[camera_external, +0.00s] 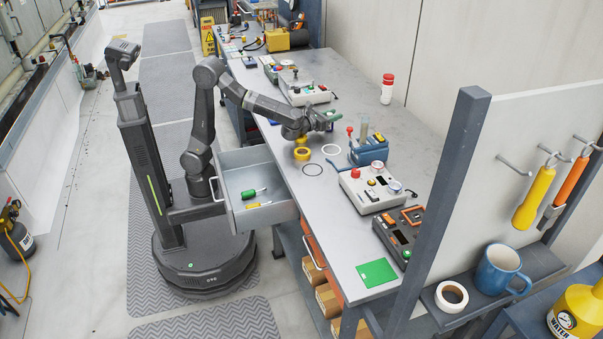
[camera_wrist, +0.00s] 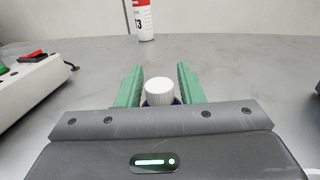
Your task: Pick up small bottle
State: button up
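In the wrist view a small bottle with a ribbed white cap (camera_wrist: 158,90) and a dark blue body stands between the two green fingers of my gripper (camera_wrist: 160,83). The body nearly fills the gap. I cannot tell whether the fingers touch it. Its lower part is hidden behind my gripper's housing. In the external view my gripper (camera_external: 331,117) is over the workbench, and the small bottle cannot be made out there.
A red-capped white bottle (camera_external: 387,90) stands farther back on the workbench (camera_external: 420,125); it also shows in the wrist view (camera_wrist: 144,20). A blue holder (camera_external: 368,152) and control boxes (camera_external: 370,190) stand nearby. An open drawer (camera_external: 262,213) juts out from the bench.

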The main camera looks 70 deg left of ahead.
jog(key=c, duration=0.6)
grip_shut()
notch_tip(320, 180, up, 10)
jog(key=p, duration=0.4)
jog(key=s+a+r+m+h, duration=0.35)
jog(key=s+a, duration=0.25)
jog(key=a, duration=0.4)
jog(key=w+d+f+n+y+p, duration=0.3)
jog(key=w+d+p, duration=0.35)
jog(key=d, duration=0.35)
jog(key=shift+n+y, duration=0.25)
jog(key=f, duration=0.3)
jog(key=f+b, duration=0.1)
jog(key=f, duration=0.2)
jog(key=f+b, duration=0.1)
jog(key=f, duration=0.2)
jog(key=shift+s+f, duration=0.3)
jog(key=shift+f, duration=0.1)
